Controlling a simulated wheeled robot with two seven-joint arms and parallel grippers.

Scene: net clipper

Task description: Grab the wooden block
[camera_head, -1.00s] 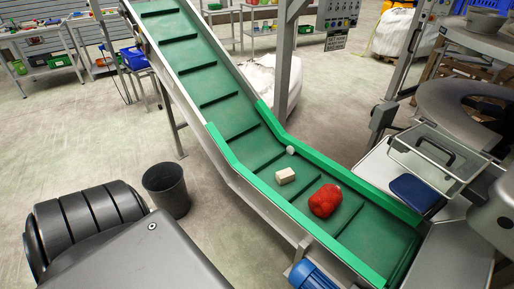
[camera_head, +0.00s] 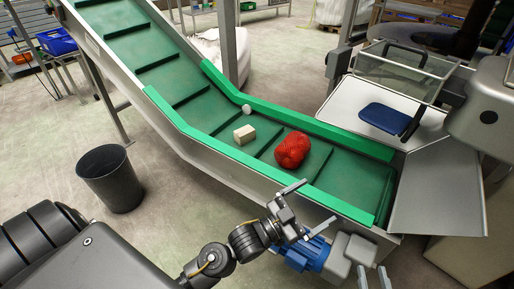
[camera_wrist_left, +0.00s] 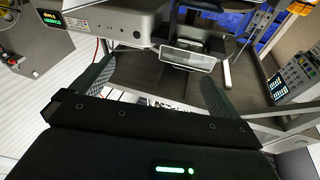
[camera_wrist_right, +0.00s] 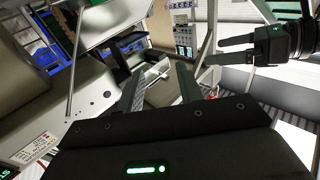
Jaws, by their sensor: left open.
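The wooden block (camera_head: 245,134) is a small pale block lying on the green conveyor belt (camera_head: 208,113), left of a red netted bundle (camera_head: 292,150). My left gripper (camera_head: 306,208) is open and empty near the conveyor's near side wall, to the lower right of the block and apart from it. Its spread fingers show in the left wrist view (camera_wrist_left: 157,82). My right gripper (camera_head: 373,271) is at the bottom edge, mostly out of frame. Its fingers are apart and empty in the right wrist view (camera_wrist_right: 158,88). Neither wrist view clearly shows the block.
A small white round thing (camera_head: 246,108) lies on the belt behind the block. Raised green side guards (camera_head: 340,138) line the belt. A blue motor (camera_head: 307,254) sits below my left gripper. A black bin (camera_head: 110,178) stands on the floor at left. A metal tray table (camera_head: 365,112) is at right.

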